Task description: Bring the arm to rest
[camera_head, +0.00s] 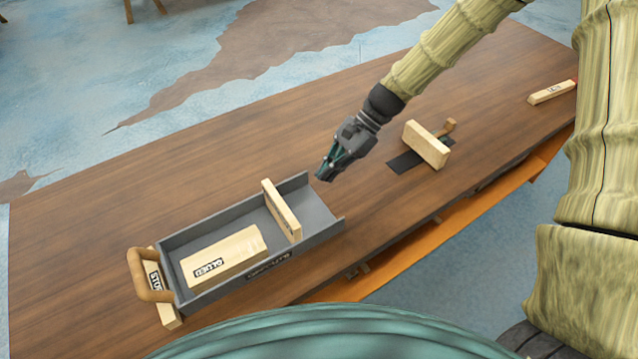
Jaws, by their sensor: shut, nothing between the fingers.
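My gripper (327,170) is shut and empty. It hangs over the wooden table, just beyond the right end of a grey tray. My arm (432,64) reaches in from the upper right, bamboo-like in look, with a black and grey wrist. The fingertips are apart from the tray and from the wooden blocks. How high they are above the table is hard to tell.
The grey tray (318,217) holds a flat labelled block (232,252) and an upright block (281,210). A brown handle (140,272) and another block (170,316) are at its left end. One block (426,145) stands on a dark mat (402,163); another (551,92) lies farther right.

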